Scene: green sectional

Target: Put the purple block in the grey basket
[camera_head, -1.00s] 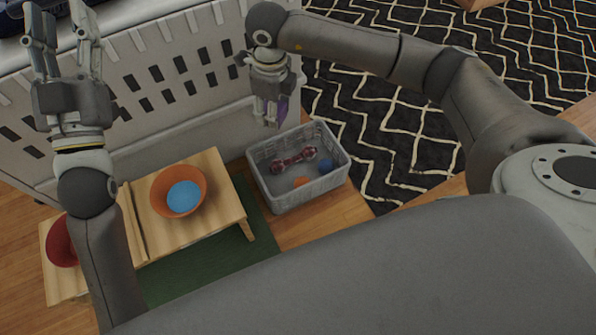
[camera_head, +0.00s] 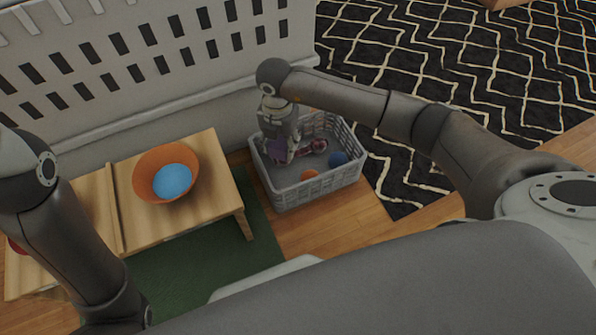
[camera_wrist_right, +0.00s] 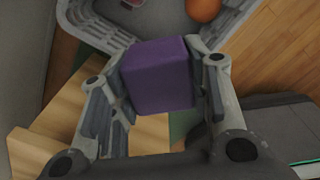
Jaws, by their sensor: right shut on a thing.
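The purple block (camera_wrist_right: 158,75) is held between the fingers of my right gripper (camera_wrist_right: 160,92) in the right wrist view. In the head view the right gripper (camera_head: 283,152) points down over the left part of the grey basket (camera_head: 318,187), and a bit of the purple block shows at its fingertips. Whether the block is below the basket's rim I cannot tell. The basket also shows at the top of the wrist view (camera_wrist_right: 105,38). My left arm comes in at the left of the head view, but its gripper is out of the picture.
A wooden bench (camera_head: 215,190) with an orange bowl (camera_head: 150,190) stands to the left. A white slatted crate (camera_head: 100,110) is behind. A patterned rug (camera_head: 440,100) lies to the right.

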